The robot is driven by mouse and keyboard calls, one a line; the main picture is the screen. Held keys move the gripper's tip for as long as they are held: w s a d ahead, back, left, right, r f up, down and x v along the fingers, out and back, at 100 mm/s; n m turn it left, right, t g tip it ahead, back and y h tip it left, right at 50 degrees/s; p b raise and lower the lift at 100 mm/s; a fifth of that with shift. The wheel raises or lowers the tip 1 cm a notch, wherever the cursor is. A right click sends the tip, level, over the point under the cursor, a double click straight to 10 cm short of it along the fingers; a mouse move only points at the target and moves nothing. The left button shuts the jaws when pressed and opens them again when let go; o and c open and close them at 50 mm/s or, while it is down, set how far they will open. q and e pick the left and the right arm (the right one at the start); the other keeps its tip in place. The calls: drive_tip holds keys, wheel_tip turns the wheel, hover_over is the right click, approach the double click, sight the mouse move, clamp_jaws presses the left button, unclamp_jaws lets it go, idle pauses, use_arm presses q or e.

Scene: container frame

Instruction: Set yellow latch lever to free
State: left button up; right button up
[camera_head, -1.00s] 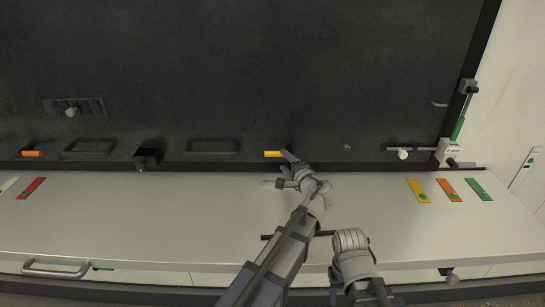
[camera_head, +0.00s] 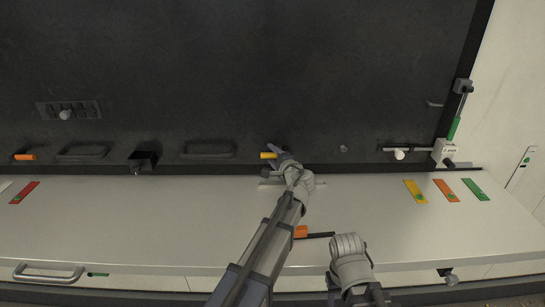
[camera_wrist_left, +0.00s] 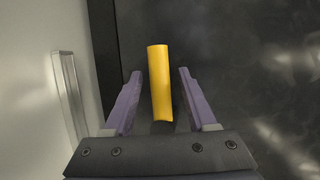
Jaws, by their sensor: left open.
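The yellow latch lever (camera_head: 268,155) sits low on the dark panel, just above the back edge of the light bench. In the left wrist view the yellow lever (camera_wrist_left: 160,82) is a smooth bar standing between two purple fingers, with a visible gap on each side. My left gripper (camera_head: 281,155) is open around the lever, and its fingertips (camera_wrist_left: 160,90) do not touch it. The lever's dark base is partly hidden by the gripper body. My right arm shows at the lower right of the head view, but its fingers do not show.
A black box (camera_head: 143,160) and an orange lever (camera_head: 25,156) are along the panel to the left. Coloured labels (camera_head: 446,190) lie at right. The bench's left part is mostly clear.

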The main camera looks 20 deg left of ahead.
use_arm(q)
drive_tip(key=shift+c, duration=0.2)
clamp_jaws()
drive_tip(key=shift+s, duration=0.1)
idle(1.0)
